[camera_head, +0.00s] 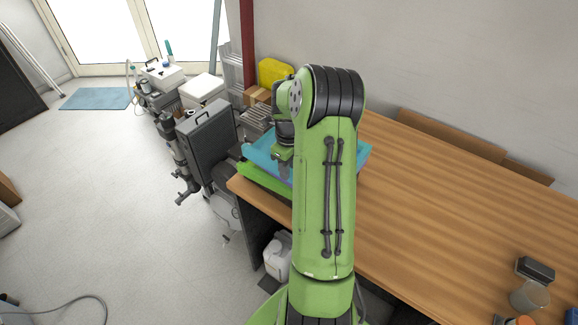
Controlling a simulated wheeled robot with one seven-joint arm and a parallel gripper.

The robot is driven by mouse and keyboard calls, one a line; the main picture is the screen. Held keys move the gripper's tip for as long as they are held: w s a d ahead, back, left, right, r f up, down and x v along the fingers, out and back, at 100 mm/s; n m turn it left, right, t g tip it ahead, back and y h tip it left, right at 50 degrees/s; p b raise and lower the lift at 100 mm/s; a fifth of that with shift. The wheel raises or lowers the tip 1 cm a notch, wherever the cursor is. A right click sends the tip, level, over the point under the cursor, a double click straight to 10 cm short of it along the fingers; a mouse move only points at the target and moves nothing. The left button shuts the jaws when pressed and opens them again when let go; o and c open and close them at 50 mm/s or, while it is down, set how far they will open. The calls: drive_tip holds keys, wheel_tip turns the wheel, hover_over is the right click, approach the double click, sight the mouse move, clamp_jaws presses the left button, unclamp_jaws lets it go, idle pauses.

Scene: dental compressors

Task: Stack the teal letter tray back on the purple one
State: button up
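The teal letter tray (262,153) is at the far left end of the wooden table, partly hidden behind my green arm. Its right part shows again to the right of the arm. A bright green tray-like piece (262,181) shows below its front edge. I cannot tell if the two touch.
The wooden table (440,210) is clear across its middle. A glass jar (529,297) and a dark block (535,269) stand at its near right. Grey equipment (207,143) and a cardboard box (257,95) crowd beyond the left end. A wall runs behind the table.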

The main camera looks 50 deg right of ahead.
drive_tip(key=shift+o, duration=0.6)
drive_tip(key=shift+r, duration=0.1)
drive_tip(key=shift+r, duration=0.4)
wheel_tip(320, 180, up, 12)
drive_tip(key=p, duration=0.1)
drive_tip(key=a+r+n+t+h, duration=0.1)
drive_tip(key=a+r+n, duration=0.2)
drive_tip(key=a+n, duration=0.3)
drive_tip(key=a+r+n+h, duration=0.1)
drive_tip(key=a+r+n, duration=0.3)
drive_tip(key=a+n, duration=0.2)
drive_tip(key=s+a+n+t+y, duration=0.2)
drive_tip(key=s+a+n+t, duration=0.2)
drive_tip(key=s+a+n, duration=1.1)
drive_tip(key=a+n, duration=0.2)
drive_tip(key=n, duration=0.6)
drive_tip(key=shift+r+t, duration=0.25)
drive_tip(key=shift+t, duration=0.05)
